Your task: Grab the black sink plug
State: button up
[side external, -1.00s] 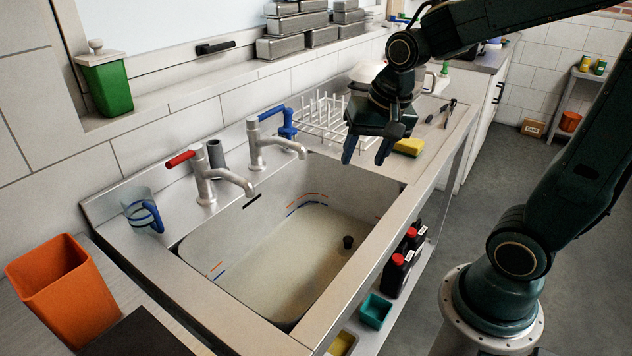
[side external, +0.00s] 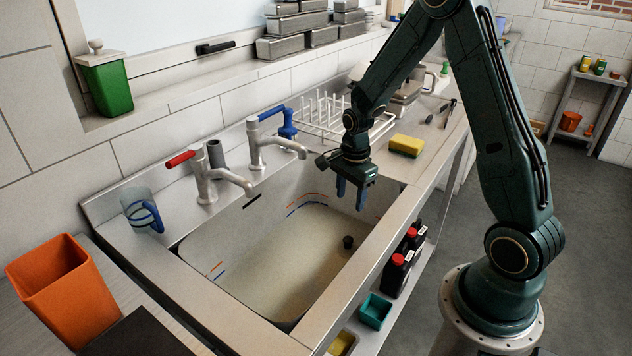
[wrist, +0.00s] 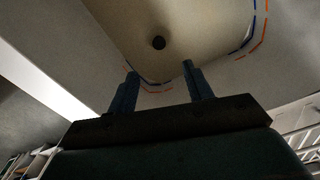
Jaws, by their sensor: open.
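The black sink plug (side external: 348,242) is a small dark cylinder in the basin of the steel sink (side external: 270,262), near its right end in the side view. The basin holds cloudy, beige-looking contents. In the wrist view the plug (wrist: 158,43) shows as a dark round spot beyond the fingertips, roughly between them. My gripper (side external: 350,207) points down over the right end of the basin, above the plug and apart from it. Its two blue fingers are open with nothing between them. In the wrist view the gripper (wrist: 158,80) is also empty.
Two taps, one red-handled (side external: 207,180) and one blue-handled (side external: 268,145), stand along the back rim. A wire dish rack (side external: 330,118) and a yellow sponge (side external: 406,145) lie on the drainboard. An orange bin (side external: 65,290) stands at left. Dark red-capped bottles (side external: 397,270) are below the counter.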

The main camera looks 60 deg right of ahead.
aim_at(348, 239)
jog(key=f, duration=0.1)
jog(key=d+f+m, duration=0.1)
jog(key=f, duration=0.1)
jog(key=shift+m, duration=0.3)
jog(key=shift+f, duration=4.2)
jog(key=shift+a+f, duration=0.15)
jog(key=shift+f, duration=2.45)
jog(key=shift+c, duration=0.2)
jog(key=c, duration=1)
